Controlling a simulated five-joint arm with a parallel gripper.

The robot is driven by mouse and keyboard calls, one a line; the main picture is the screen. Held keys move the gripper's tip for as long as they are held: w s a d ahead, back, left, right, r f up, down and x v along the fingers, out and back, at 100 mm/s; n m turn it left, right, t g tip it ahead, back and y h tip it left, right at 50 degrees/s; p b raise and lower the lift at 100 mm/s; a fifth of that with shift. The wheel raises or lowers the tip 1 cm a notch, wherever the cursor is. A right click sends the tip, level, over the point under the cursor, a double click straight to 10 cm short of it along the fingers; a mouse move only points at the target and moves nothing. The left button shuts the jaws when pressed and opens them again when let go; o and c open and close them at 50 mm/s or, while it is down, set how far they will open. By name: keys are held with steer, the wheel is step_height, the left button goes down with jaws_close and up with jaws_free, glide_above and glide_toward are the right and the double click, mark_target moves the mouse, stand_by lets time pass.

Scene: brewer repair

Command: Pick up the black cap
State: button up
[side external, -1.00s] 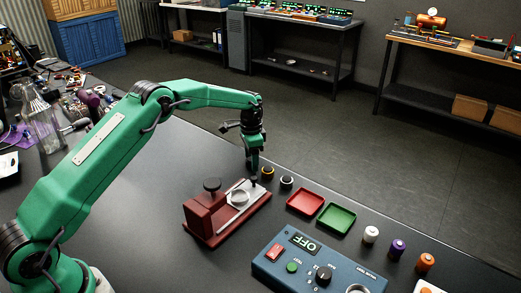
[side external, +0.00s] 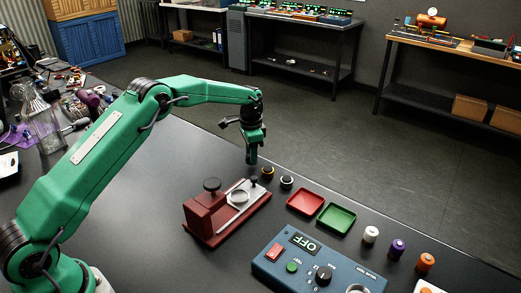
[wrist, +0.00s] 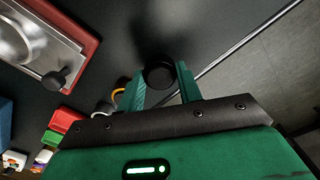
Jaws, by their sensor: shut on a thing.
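The black cap (wrist: 158,75) is round and dark and sits between the two green fingers of my gripper (wrist: 160,86) in the wrist view. The fingers are shut on its sides. In the side view my gripper (side external: 252,158) points down above the bench, behind the red fixture. The cap is hard to make out there against the dark bench.
A red fixture (side external: 205,217) with a metal plate and black knobs stands close by. A yellow-ringed part (side external: 268,173) and a white-ringed part (side external: 287,183) stand right of my gripper. Beyond are a red tray (side external: 306,213), a green tray (side external: 337,230) and a blue tester (side external: 300,262).

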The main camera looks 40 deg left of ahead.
step_height(320, 180, up, 2)
steer(key=shift+r, duration=0.25)
steer(key=s+d+r, duration=0.5)
steer(key=d+r, duration=0.2)
steer(key=d, duration=0.3)
steer(key=shift+s+d, duration=0.15)
steer(key=shift+s, duration=0.05)
steer(key=shift+s+f, duration=0.1)
steer(key=shift+s, duration=0.05)
steer(key=s+a+f, duration=0.1)
steer(key=s, duration=0.9)
steer(key=shift+a+f, duration=0.35)
steer(key=shift+f, duration=0.05)
steer(key=shift+f, duration=0.1)
steer(key=shift+f, duration=2)
steer(key=shift+f, duration=1.1)
stand_by(1.7)
